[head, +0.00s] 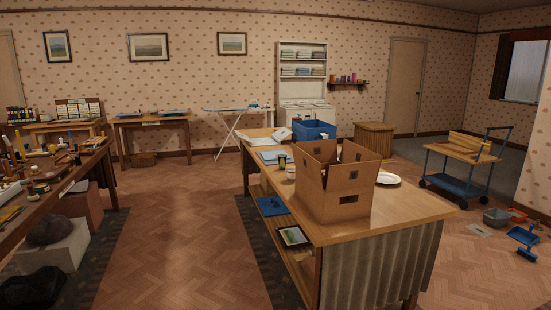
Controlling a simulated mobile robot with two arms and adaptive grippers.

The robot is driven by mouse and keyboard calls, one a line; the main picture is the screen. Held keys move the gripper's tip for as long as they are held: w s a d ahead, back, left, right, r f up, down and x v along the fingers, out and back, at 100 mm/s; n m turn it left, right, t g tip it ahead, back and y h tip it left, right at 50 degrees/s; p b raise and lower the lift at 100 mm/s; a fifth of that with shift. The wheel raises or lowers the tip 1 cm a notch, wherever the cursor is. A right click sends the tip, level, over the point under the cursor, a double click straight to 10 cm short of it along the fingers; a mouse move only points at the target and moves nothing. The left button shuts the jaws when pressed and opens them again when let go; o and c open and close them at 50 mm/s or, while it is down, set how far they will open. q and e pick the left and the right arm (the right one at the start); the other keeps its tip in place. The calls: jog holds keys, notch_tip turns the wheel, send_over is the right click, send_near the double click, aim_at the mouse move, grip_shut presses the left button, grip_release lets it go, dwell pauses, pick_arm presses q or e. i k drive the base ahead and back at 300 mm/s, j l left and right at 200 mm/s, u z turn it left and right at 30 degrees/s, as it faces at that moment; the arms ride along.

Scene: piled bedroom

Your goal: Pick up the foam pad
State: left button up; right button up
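I cannot pick out the foam pad for certain in the head view. Either is too small to identify. Neither of my grippers is in view.
A cluttered workbench (75,172) stands at the left. A wheeled cart (460,187) stands at right. The floor (187,220) between bench and table is clear.

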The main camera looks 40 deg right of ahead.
aim_at(273, 155)
jog(key=i+l+z, duration=0.15)
jog(key=i, duration=0.15)
jog(key=i+z, duration=0.1)
jog(key=i, duration=0.2)
jog(key=i+l+z, duration=0.1)
jog(key=i+z, duration=0.25)
jog(key=i, duration=1.85)
jog(key=i+j+z, duration=0.2)
jog(key=i, duration=0.3)
jog(key=i+z, duration=0.2)
jog(key=i, duration=0.35)
jog(key=i+j+z, duration=0.25)
jog(key=i, duration=0.25)
jog(key=i+j+z, duration=0.2)
jog(key=i+j, duration=0.2)
jog(key=i, duration=0.05)
